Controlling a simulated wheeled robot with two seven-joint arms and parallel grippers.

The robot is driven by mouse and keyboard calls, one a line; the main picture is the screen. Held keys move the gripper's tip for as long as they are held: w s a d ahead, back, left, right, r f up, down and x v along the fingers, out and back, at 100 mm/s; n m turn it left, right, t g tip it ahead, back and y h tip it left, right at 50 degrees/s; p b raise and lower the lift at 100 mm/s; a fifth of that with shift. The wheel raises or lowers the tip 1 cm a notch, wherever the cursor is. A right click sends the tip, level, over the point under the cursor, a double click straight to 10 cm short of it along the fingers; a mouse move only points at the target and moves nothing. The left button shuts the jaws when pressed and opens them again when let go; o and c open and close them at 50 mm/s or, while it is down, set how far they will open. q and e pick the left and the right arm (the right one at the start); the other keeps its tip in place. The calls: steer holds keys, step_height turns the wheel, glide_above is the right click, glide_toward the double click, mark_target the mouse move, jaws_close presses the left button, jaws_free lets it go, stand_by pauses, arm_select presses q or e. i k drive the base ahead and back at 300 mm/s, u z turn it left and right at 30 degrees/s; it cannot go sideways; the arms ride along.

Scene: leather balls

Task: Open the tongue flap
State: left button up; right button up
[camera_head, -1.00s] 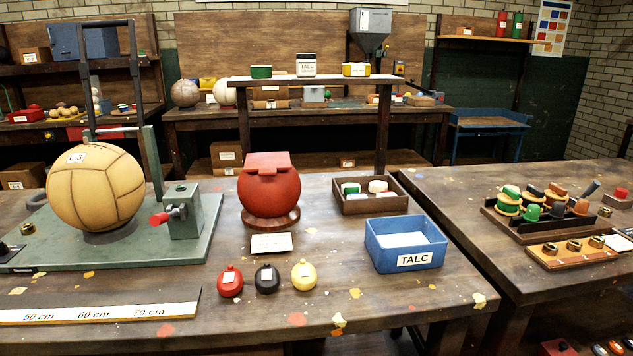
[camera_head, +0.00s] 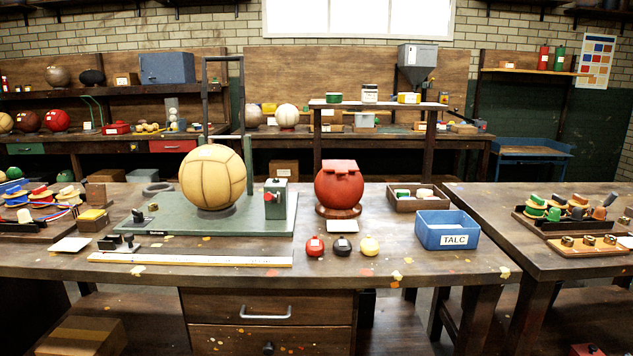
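A red leather ball (camera_head: 339,190) sits on a round wooden stand (camera_head: 338,211) near the middle of the bench. A small white card (camera_head: 342,226) lies on the bench in front of the stand. Neither of my grippers is in view.
A tan ball (camera_head: 213,177) stands on a green metal base (camera_head: 180,222) with a tall frame, left of the red ball. Small red, black and yellow bulbs (camera_head: 342,245), a blue TALC box (camera_head: 447,230) and a wooden tray (camera_head: 418,203) stand nearby. A ruler (camera_head: 190,260) lies along the front.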

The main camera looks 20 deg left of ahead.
mark_target(338, 167)
steer(key=u, duration=1)
steer(key=i, duration=0.45)
steer(key=u, duration=0.05)
